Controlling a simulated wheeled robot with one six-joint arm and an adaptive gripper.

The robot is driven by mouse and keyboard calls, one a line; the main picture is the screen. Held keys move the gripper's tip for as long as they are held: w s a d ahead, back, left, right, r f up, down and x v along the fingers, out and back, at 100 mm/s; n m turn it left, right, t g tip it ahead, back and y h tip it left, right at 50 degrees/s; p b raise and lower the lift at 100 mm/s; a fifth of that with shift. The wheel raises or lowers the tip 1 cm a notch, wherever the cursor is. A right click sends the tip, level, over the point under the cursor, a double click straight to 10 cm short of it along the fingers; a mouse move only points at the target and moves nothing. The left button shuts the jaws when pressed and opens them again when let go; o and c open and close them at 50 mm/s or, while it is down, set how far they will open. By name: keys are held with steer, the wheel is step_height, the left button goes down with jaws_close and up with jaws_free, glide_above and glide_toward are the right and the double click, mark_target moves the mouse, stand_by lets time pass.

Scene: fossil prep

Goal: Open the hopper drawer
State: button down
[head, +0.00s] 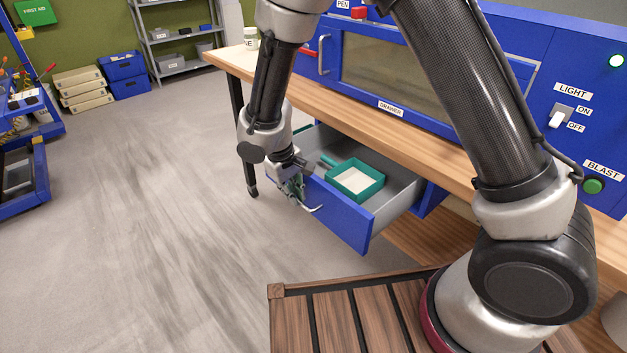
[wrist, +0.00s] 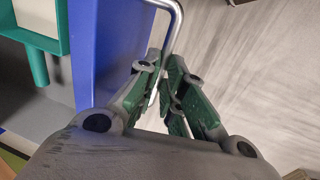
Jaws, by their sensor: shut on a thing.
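The hopper drawer (head: 338,211) has a blue front and grey inside, and it stands pulled out below the wooden bench top. Its front also shows in the wrist view (wrist: 96,50). A metal bar handle (wrist: 178,22) runs along the drawer front. My gripper (wrist: 163,88) is shut on this handle, with its green-padded fingers on either side of the bar. In the head view my gripper (head: 294,187) is at the left part of the drawer front, partly hidden by its own wrist. A green scoop tray (head: 372,192) with pale contents lies in the drawer.
A blue cabinet (head: 548,75) with a window, a light switch (head: 561,116) and a green blast button (head: 593,186) stands on the bench (head: 413,136). A slatted wooden surface (head: 346,320) is at the front. The floor left of the drawer is clear.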

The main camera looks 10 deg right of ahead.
steer(key=shift+s+a, duration=0.55)
steer(key=shift+a, duration=0.3)
steer(key=shift+s+a, duration=0.5)
steer(key=shift+a, duration=0.3)
steer(key=shift+s+a, duration=0.55)
steer(key=shift+a, duration=0.3)
steer(key=c, duration=1.5)
jaws_free()
steer(key=shift+r, duration=0.1)
steer(key=r, duration=0.4)
steer(key=s+a+r, duration=0.1)
steer(key=r, duration=0.2)
steer(key=a+r, duration=0.1)
steer(key=r, duration=0.3)
steer(key=shift+s+r, duration=0.2)
steer(key=shift+r, duration=0.1)
